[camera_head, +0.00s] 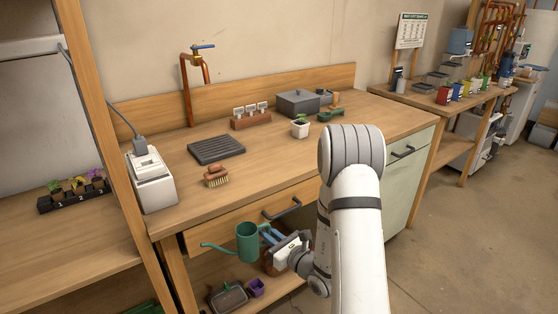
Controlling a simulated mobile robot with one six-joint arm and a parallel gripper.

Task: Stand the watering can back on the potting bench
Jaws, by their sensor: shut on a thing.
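The green watering can (247,242) is in the camera_head view, in front of the drawer front and below the bench top. Its thin spout points left. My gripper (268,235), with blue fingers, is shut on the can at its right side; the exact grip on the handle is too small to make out. The can looks roughly upright. The wooden potting bench (270,167) stands behind and above it, its top partly hidden by my white arm.
A drawer (245,217) sticks out below the bench top. On top are a black ridged tray (216,149), a brush (216,176), a potted seedling (300,128), a grey box (298,102) and a white device (151,180). The middle front of the top is clear.

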